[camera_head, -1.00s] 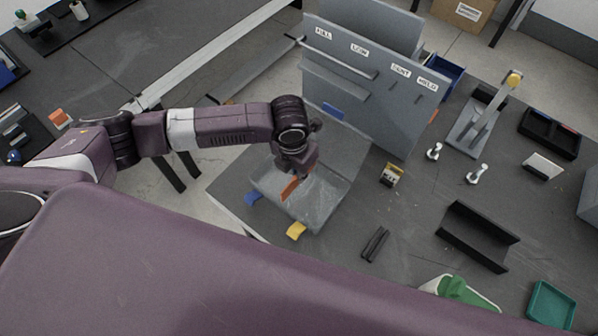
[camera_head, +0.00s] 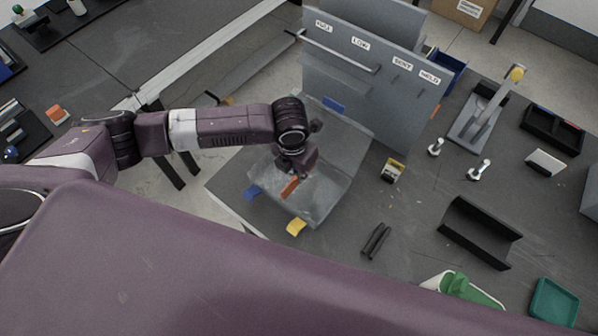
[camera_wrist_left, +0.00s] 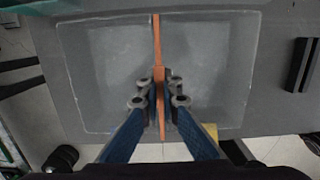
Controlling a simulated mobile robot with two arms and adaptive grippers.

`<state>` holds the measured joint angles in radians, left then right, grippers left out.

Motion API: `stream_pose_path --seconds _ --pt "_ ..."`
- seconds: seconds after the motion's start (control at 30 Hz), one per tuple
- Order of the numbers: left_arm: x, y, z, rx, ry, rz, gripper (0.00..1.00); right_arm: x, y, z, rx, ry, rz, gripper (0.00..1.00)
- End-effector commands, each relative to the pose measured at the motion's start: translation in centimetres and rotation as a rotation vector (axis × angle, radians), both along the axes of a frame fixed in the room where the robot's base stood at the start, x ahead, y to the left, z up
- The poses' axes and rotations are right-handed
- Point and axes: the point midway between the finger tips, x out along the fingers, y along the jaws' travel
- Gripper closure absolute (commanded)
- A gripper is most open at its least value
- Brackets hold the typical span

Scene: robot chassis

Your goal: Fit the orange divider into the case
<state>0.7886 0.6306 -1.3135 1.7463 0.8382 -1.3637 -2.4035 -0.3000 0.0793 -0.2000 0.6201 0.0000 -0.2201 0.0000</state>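The case (camera_head: 325,205) is a shallow, open grey tray on the table below the labelled panel; it also shows in the left wrist view (camera_wrist_left: 100,70). My left gripper (camera_head: 293,172) is above the case. In the left wrist view its fingertips (camera_wrist_left: 160,90) are shut on the divider from both sides. I cannot tell whether the divider's lower edge touches the case floor. My right gripper is not in view.
A grey upright panel (camera_head: 375,75) with labels stands behind the case. A yellow piece (camera_head: 296,228) and a blue piece (camera_head: 252,192) are at the case's near edges. Black bars (camera_head: 376,241) and a black channel (camera_head: 480,232) lie to the right, with clear table between.

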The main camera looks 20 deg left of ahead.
Motion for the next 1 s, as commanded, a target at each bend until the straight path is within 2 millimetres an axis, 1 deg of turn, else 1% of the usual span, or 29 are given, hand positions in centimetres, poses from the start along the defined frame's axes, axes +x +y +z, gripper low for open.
stream_pose_path --seconds 1.0 --pt "0.0 0.0 -2.7 0.000 0.000 -0.001 1.00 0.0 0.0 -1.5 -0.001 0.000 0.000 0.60"
